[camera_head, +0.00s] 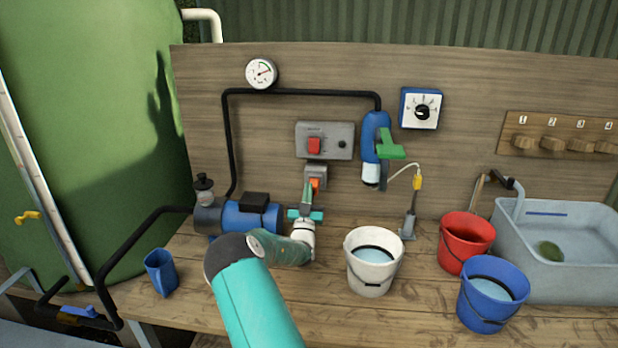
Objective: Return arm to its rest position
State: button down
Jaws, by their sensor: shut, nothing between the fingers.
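My arm reaches up from the bottom of the head view, with a teal link, a dark green link and a white wrist. My gripper (308,190) is at its end, teal and green, pointing away toward the wooden back panel. Its fingers are together with nothing held. It is over the back of the bench, just below a grey control box (342,146) with a red button. A small grey box with an orange part (317,178) is right by the fingertips; I cannot tell whether they touch it.
A blue pump (252,217) is left of my wrist, and a white bucket (372,277) close to its right. A blue jug (160,273), red bucket (464,243), blue bucket (490,298) and grey sink (570,287) stand farther off. A green tank (90,120) fills the left.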

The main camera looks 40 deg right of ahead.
jog(key=shift+s+a+f, duration=0.1)
jog(key=shift+a+f, duration=0.2)
jog(key=shift+f, duration=0.3)
jog(key=shift+s+a+f, duration=0.1)
jog(key=shift+a+f, duration=0.15)
jog(key=shift+f, duration=0.35)
jog(key=shift+r, duration=0.1)
